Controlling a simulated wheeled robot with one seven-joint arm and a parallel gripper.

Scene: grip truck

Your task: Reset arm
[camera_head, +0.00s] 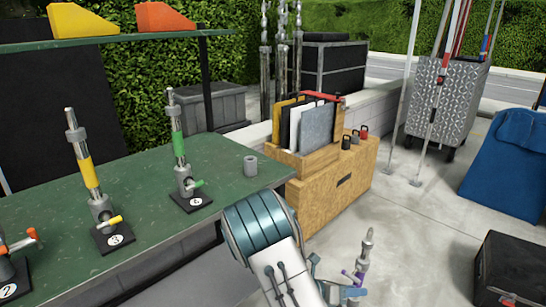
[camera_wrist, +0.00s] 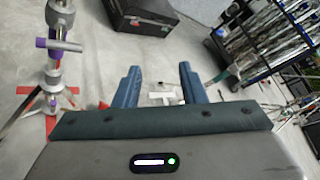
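My gripper (camera_wrist: 159,82) shows in the wrist view with its two blue fingers apart and nothing between them. In the head view, my arm reaches down past the right end of the green table, and part of my gripper (camera_head: 335,292) shows low at the bottom edge. A metal stand with a purple handle (camera_head: 362,265) is just right of it; in the wrist view a stand with purple parts (camera_wrist: 55,60) is left of the fingers, apart from them, over red floor tape.
The green table (camera_head: 140,190) bears several numbered stands and a grey cup (camera_head: 250,165). A wooden crate (camera_head: 335,185) stands right of it. A black case (camera_head: 510,270) lies at right; a blue-covered thing (camera_head: 510,165) is behind. Concrete floor lies between them.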

